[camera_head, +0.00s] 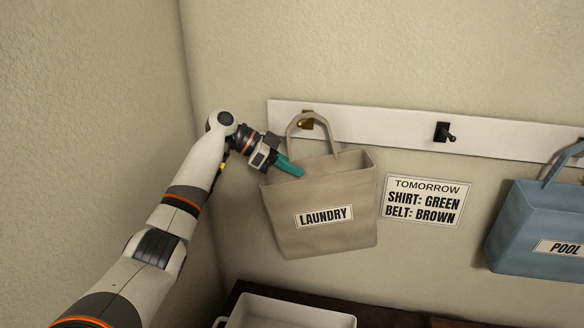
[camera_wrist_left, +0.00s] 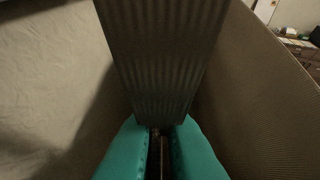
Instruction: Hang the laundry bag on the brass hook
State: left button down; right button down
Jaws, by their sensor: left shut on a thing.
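The tan laundry bag (camera_head: 335,235), labelled LAUNDRY, is upright and slightly tilted against the wall below the white rail. Its looped handle (camera_head: 331,130) rises in front of the brass hook (camera_head: 307,124), which shows inside the top of the loop. I cannot tell whether the handle rests on the hook. My left gripper (camera_head: 290,167), with teal fingers, reaches in at the bag's upper left, by its rim and the handle's left side. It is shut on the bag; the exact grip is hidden. The teal fingers show close together in the left wrist view (camera_wrist_left: 160,150). My right gripper is out of view.
A black hook (camera_head: 444,132) is free on the white rail (camera_head: 385,125). A blue POOL bag (camera_head: 535,215) hangs at the right. A sign (camera_head: 422,201) reads "TOMORROW, SHIRT: GREEN, BELT: BROWN". A white tray (camera_head: 285,308) stands below. A side wall is close at the left.

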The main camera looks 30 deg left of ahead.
pick_arm(q)
jog(key=c, duration=1.5)
grip_release()
jog(key=shift+o, duration=0.2)
